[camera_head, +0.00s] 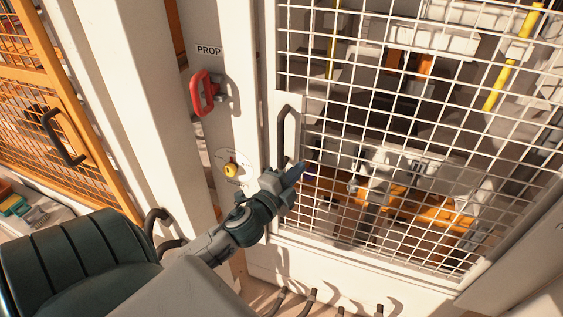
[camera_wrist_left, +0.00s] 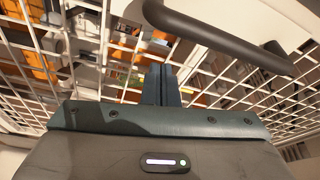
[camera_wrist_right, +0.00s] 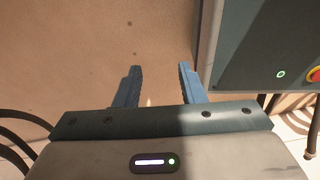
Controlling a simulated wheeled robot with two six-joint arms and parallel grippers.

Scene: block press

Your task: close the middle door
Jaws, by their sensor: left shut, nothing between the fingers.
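The white mesh door (camera_head: 292,250) fills the right of the head view. Its dark bar handle (camera_head: 288,137) is upright on its left edge and crosses the top of the left wrist view (camera_wrist_left: 220,32). I cannot tell whether the door is fully against its frame. My left gripper (camera_head: 297,172) is shut and empty, just below the handle and in front of the mesh; whether it touches the mesh is unclear. Its closed fingertips also show in the left wrist view (camera_wrist_left: 161,72). My right gripper (camera_wrist_right: 158,80) is open and empty, seen only in its wrist view.
A red handle (camera_head: 202,93) under a PROP label and a yellow knob (camera_head: 231,170) are on the post left of the door. An orange mesh door (camera_head: 40,125) stands at far left. A grey box with a red button (camera_wrist_right: 314,75) is beside my right gripper.

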